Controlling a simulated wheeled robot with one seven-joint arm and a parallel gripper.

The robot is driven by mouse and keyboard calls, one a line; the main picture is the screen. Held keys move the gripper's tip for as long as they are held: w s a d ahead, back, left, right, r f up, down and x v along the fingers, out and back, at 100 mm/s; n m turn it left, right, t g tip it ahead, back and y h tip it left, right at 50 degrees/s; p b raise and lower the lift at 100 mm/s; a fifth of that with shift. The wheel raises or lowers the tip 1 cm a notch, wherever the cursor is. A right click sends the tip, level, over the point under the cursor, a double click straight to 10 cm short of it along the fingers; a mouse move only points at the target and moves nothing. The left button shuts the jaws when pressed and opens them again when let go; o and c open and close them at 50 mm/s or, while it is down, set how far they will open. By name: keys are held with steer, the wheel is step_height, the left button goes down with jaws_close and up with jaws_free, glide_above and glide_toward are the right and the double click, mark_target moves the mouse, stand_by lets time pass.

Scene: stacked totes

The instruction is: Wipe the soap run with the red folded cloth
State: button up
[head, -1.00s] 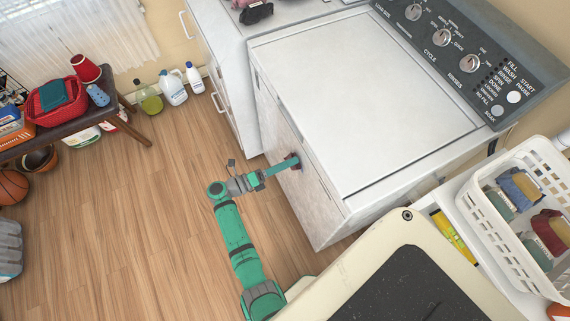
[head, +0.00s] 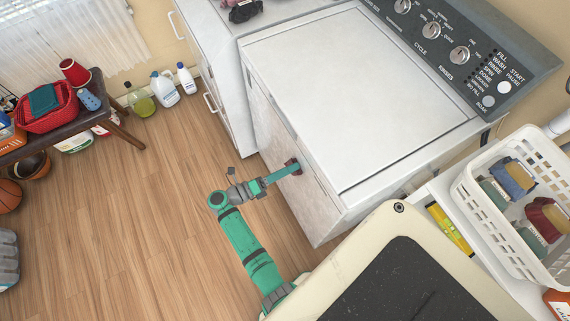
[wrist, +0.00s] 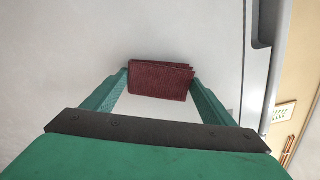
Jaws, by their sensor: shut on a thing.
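The red folded cloth (wrist: 160,79) is dark red and ribbed. In the wrist view it sits between my two green fingertips, flat toward a pale panel. The cloth appears to be at or against that face; exact contact cannot be told. I cannot make out the soap run in either view; the cloth and gripper hide part of the panel.
A bench (head: 60,135) with a red basket and bottles (head: 165,90) are at the left. The wooden floor between is clear.

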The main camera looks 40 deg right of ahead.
mark_target(302, 174)
steer(key=shift+s+a, duration=0.2)
steer(key=shift+s, duration=0.75)
steer(key=shift+s+a, duration=0.15)
steer(key=shift+s, duration=0.8)
steer(key=w+d, duration=0.1)
steer(key=w, duration=0.6)
steer(key=shift+w+d, duration=0.2)
steer(key=shift+d, duration=0.15)
steer(key=v, duration=0.6)
steer(key=shift+a, duration=0.1)
steer(key=shift+v, duration=1.45)
